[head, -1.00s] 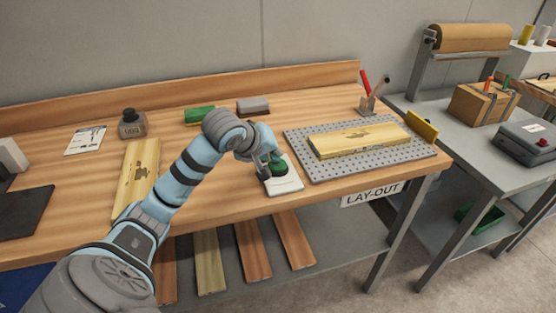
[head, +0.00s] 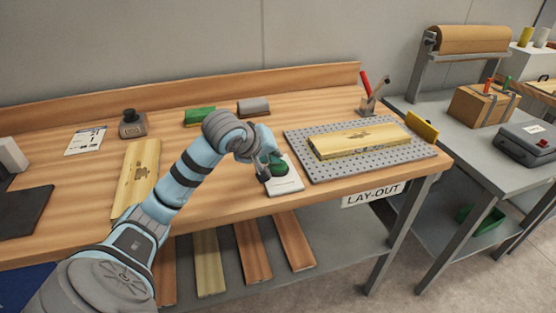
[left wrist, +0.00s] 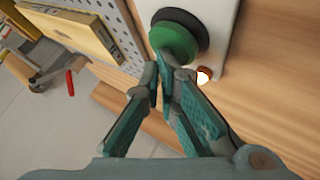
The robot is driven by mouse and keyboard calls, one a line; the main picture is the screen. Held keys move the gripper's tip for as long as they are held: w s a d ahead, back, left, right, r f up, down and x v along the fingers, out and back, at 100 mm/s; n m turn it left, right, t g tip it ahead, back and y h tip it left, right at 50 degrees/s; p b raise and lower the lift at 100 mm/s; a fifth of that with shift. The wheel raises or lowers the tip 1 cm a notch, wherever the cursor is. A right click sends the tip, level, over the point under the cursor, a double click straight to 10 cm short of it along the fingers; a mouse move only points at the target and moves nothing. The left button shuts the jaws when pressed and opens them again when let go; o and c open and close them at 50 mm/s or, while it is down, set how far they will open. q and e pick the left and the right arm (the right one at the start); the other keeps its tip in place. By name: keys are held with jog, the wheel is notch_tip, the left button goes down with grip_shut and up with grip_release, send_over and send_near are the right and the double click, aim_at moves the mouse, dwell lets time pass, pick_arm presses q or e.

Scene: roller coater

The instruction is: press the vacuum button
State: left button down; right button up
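The vacuum button is a green round mushroom cap (left wrist: 174,41) on a black collar, set on a white plate (left wrist: 222,30). In the head view the green cap (head: 275,169) and white plate (head: 287,184) sit near the bench's front edge, partly behind my gripper. My left gripper (head: 264,172) is at the cap, pointing down. In the left wrist view its fingertips (left wrist: 159,64) are together with nothing between them, at the cap's edge; I cannot tell whether they touch it. A small lamp (left wrist: 203,76) glows on the plate. My right gripper is not in view.
A perforated grey plate (head: 297,150) with a yellow board (head: 350,138) lies right of the button. Another board (head: 136,175) lies left. A green block (head: 199,115) and grey block (head: 253,106) stand behind.

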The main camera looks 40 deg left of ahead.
pick_arm(q)
notch_tip(320, 180, up, 6)
jog(key=p, duration=0.5)
jog(key=shift+w, duration=0.15)
jog(key=shift+a+f, duration=0.1)
